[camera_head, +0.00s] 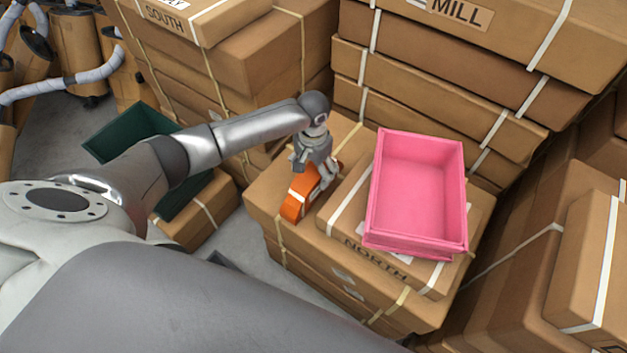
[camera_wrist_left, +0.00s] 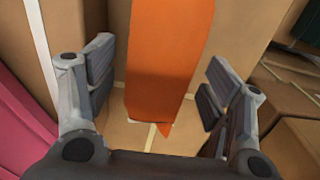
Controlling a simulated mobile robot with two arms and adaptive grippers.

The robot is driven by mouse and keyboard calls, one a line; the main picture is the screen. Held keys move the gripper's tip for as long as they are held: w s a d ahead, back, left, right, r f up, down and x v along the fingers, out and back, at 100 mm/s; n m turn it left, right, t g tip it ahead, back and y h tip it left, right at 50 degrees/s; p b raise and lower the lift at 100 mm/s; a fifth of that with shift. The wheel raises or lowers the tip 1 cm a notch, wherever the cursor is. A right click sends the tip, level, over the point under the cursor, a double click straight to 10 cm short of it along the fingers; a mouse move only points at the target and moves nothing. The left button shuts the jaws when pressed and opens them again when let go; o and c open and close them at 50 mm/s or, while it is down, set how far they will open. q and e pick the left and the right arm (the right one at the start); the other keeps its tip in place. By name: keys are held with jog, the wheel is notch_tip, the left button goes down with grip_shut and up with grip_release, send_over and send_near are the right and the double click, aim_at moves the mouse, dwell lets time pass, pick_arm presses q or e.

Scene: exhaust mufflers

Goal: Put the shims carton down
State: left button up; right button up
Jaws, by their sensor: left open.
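The orange carton (camera_head: 297,204), which I take for the shims carton, rests on the top of a brown box stack (camera_head: 264,196). No label is readable on it. My left gripper (camera_head: 322,172) is above and around the carton, hiding part of it. In the left wrist view the orange carton (camera_wrist_left: 168,50) lies between the two open fingers of the left gripper (camera_wrist_left: 157,78), with a gap on each side. The carton appears free of the finger pads. My right gripper is not in view.
A pink bin (camera_head: 415,185) sits on a box marked NORTH (camera_head: 350,232), just right of the carton. Tall box stacks marked MILL (camera_head: 458,14) and SOUTH (camera_head: 165,18) stand behind. A dark green bin (camera_head: 128,125) is at left, beyond my arm.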

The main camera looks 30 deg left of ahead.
pick_arm(q)
notch_tip(320, 180, down, 5)
jog(key=shift+r, duration=0.15)
jog(key=shift+s, duration=0.1)
jog(key=shift+r, duration=0.1)
jog(key=c, duration=1.4)
